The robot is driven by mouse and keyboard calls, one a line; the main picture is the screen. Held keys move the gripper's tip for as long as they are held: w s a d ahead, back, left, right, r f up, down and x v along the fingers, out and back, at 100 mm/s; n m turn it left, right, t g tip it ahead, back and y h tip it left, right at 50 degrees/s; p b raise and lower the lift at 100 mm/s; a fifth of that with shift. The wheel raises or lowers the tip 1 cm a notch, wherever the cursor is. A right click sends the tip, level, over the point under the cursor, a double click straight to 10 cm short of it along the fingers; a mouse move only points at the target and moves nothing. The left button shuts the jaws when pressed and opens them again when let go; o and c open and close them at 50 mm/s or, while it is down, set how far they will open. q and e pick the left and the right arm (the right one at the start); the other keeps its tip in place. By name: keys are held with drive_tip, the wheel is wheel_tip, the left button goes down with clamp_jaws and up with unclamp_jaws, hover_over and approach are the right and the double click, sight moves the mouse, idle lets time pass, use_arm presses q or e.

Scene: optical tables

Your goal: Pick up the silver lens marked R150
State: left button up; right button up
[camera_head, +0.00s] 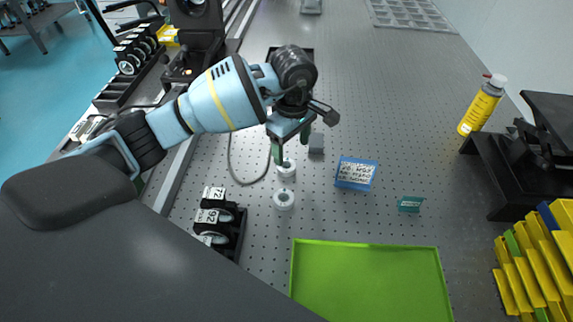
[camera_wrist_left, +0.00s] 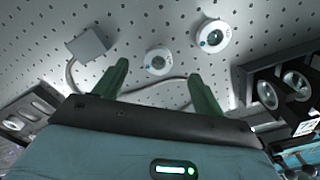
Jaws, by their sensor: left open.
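Two pale silver-white ring-shaped lenses lie on the perforated table. The nearer one to my gripper (camera_head: 286,168) shows just below the fingers in the head view and also in the wrist view (camera_wrist_left: 158,61), between the fingertips and beyond them. The other ring (camera_head: 284,199) lies a little nearer to me, at upper right in the wrist view (camera_wrist_left: 212,36). I cannot read an R150 mark on either. My left gripper (camera_head: 291,146) is open and empty, its green fingers (camera_wrist_left: 158,72) pointing down above the table. My right gripper is not in view.
A small grey block (camera_head: 316,143) stands beside the gripper. A blue label card (camera_head: 356,173), a teal card (camera_head: 410,204) and a green tray (camera_head: 370,280) lie right. A black lens rack (camera_head: 238,232) stands left. A yellow spray can (camera_head: 481,106) stands far right.

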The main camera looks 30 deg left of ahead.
sight(287, 166)
use_arm(q)
drive_tip(key=shift+w+f, duration=0.1)
drive_tip(key=shift+f, duration=0.85)
drive_tip(key=shift+a+f, duration=0.2)
drive_tip(key=shift+f, duration=0.65)
drive_tip(key=shift+a+f, duration=0.2)
drive_tip(key=shift+f, duration=0.65)
drive_tip(key=shift+a+f, duration=0.2)
drive_tip(key=shift+f, duration=0.65)
drive_tip(key=c, duration=1.1)
